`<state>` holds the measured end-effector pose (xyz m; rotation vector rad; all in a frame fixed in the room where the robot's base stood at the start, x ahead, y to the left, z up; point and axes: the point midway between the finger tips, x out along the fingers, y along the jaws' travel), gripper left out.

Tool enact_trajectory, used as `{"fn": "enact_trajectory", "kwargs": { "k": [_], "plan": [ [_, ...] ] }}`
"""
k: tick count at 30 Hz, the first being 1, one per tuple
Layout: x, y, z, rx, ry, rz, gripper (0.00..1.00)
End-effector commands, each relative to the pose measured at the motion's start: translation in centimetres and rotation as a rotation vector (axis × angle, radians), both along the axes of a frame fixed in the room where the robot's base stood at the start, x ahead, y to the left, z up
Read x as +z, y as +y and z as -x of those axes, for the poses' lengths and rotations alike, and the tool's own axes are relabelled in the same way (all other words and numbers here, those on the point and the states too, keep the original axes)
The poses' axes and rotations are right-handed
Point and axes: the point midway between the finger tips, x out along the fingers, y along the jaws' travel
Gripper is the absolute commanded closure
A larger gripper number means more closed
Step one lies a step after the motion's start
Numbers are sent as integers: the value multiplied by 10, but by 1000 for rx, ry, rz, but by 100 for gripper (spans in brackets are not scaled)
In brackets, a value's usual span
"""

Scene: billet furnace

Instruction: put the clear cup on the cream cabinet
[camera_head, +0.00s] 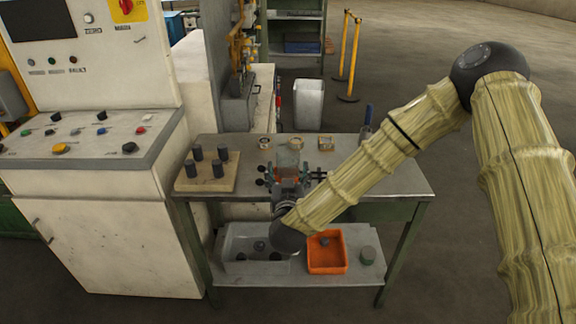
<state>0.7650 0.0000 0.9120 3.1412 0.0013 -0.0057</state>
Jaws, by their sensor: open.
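The clear cup (288,159) stands on the metal worktable (395,178), towards the middle of its top. It looks see-through and slightly greenish. My gripper (287,178) is open on the near side of the cup, with its fingers close to the cup's lower part. I cannot tell whether they touch it or reach around it. The cream cabinet (110,235) stands to the left of the worktable. Its sloping top carries a control panel with several buttons.
A wooden board with several dark cylinders (207,172) lies on the worktable's left. Small pale blocks (326,143) sit at its back. A grey bin (240,265) and an orange bin (327,262) sit on the lower shelf.

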Motion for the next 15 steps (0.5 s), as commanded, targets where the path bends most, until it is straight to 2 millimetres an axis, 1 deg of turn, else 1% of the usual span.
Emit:
{"fn": "enact_trajectory", "kwargs": {
  "k": [1,6,10,15],
  "plan": [
    [-1,1,10,2,1,1,22],
    [-1,0,38,1,0,1,22],
    [0,0,53,1,0,0,22],
    [0,0,61,0,-1,0,22]
  ]
}}
